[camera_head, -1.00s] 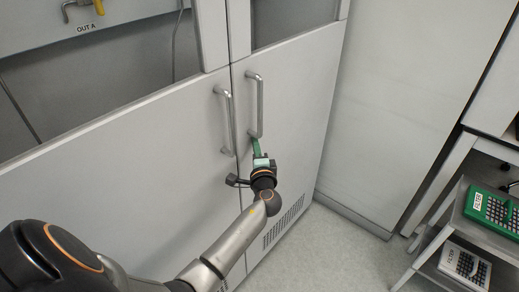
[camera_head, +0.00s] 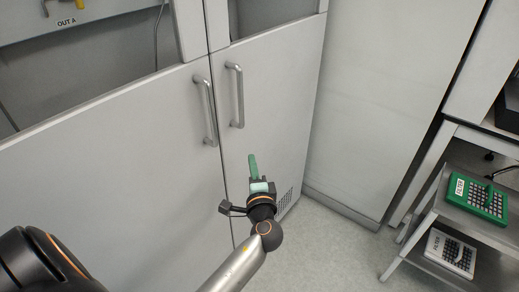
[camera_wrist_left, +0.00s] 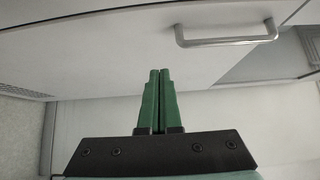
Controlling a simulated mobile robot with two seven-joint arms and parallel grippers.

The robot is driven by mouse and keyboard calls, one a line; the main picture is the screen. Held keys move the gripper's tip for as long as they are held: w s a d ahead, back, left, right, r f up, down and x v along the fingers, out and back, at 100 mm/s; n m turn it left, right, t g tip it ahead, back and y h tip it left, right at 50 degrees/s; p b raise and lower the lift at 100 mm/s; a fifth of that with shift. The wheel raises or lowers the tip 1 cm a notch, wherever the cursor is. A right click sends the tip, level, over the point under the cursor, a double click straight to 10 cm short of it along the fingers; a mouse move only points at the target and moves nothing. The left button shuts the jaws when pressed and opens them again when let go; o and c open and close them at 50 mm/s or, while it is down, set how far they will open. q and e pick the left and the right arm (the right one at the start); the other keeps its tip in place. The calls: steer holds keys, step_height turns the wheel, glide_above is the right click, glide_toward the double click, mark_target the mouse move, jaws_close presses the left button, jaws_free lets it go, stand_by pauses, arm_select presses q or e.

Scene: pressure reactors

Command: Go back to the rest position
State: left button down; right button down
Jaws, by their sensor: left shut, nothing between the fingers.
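My left gripper (camera_head: 253,168) is in front of the right cabinet door (camera_head: 285,120), below its handle. Its green fingers are together with nothing between them. In the left wrist view the green fingers (camera_wrist_left: 159,95) lie side by side, pointing at the door, and the handle (camera_wrist_left: 227,33) is ahead to the right, apart from them. The right door's handle (camera_head: 236,95) and the left door's handle (camera_head: 206,110) are both free. Both doors look closed. My right gripper is in neither view.
A metal shelf cart (camera_head: 440,205) stands at the right, with a green filter tray (camera_head: 480,197) above and a white filter tray (camera_head: 450,253) below. Open floor (camera_head: 325,250) lies between the cabinet and the cart. A tall plain panel (camera_head: 375,100) stands behind.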

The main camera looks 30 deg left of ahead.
arm_select(q)
steer(key=shift+s+d, duration=0.1)
steer(key=shift+s, duration=0.05)
steer(key=s+d+f+n+g+h+p, duration=0.1)
steer(key=s+d+f+h, duration=0.25)
steer(key=f, duration=0.45)
steer(key=s+d+f+n+g+h, duration=0.1)
steer(key=s+d+f+h, duration=0.2)
steer(key=s+f+h, duration=0.3)
steer(key=s+d+f+n+g+h, duration=0.1)
steer(key=s+d+f+n+h, duration=0.1)
steer(key=s, duration=0.4)
steer(key=s+d+f+n+g+h+p, duration=0.1)
steer(key=s+d+f+n+h, duration=0.2)
steer(key=s+d+f, duration=0.2)
steer(key=shift+s+d+n, duration=0.3)
steer(key=shift+s+d, duration=0.3)
steer(key=shift+d, duration=0.65)
